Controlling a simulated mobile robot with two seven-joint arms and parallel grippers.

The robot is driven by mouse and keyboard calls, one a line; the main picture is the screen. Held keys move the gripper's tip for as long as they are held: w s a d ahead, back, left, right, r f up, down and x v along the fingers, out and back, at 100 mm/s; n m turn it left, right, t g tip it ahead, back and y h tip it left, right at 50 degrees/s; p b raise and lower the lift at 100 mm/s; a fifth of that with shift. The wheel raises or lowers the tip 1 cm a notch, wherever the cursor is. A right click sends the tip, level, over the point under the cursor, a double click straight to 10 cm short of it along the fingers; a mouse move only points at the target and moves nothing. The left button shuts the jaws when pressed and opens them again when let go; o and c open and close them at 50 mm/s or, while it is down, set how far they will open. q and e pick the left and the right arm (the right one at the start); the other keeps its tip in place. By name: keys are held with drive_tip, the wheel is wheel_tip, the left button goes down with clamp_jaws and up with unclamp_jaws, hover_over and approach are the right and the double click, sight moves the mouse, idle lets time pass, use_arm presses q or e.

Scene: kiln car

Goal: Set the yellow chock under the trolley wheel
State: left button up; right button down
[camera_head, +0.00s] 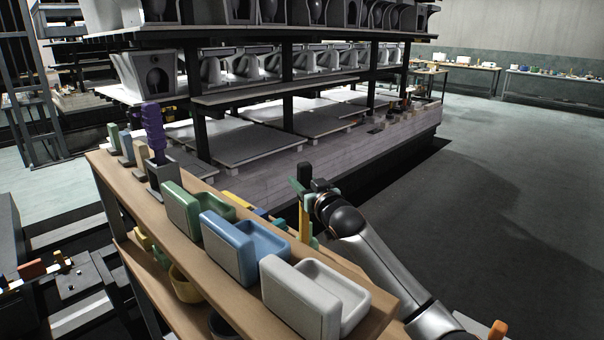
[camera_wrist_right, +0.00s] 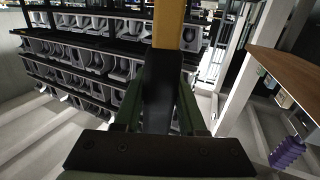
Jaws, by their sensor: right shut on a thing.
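My right gripper (camera_head: 305,200) is raised beyond the wooden bench's far edge, beside the kiln car. It is shut on a long, narrow yellow piece with a black part, which I take to be the yellow chock (camera_head: 304,224). In the right wrist view the black part is between the green fingers of the gripper (camera_wrist_right: 160,88), and the yellow part of the chock (camera_wrist_right: 168,22) extends beyond them. Its wedge shape cannot be made out. No trolley wheel can be made out in either view. My left gripper is not in view.
The wooden bench (camera_head: 150,200) carries a green bin (camera_head: 183,212), a blue bin (camera_head: 228,245), a white bin (camera_head: 300,295) and a purple object (camera_head: 153,130) in a grey holder. The kiln car (camera_head: 400,135) with loaded shelves stands behind. Dark floor (camera_head: 480,210) is clear at right.

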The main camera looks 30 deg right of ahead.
drive_tip(key=c, duration=0.8)
unclamp_jaws()
drive_tip(key=shift+a+f, duration=0.1)
drive_tip(key=shift+f, duration=0.65)
drive_tip(key=shift+c, duration=0.2)
drive_tip(key=o, duration=0.4)
drive_tip(key=shift+s, duration=0.1)
drive_tip(key=shift+c, duration=0.2)
drive_tip(key=shift+s+r, duration=0.1)
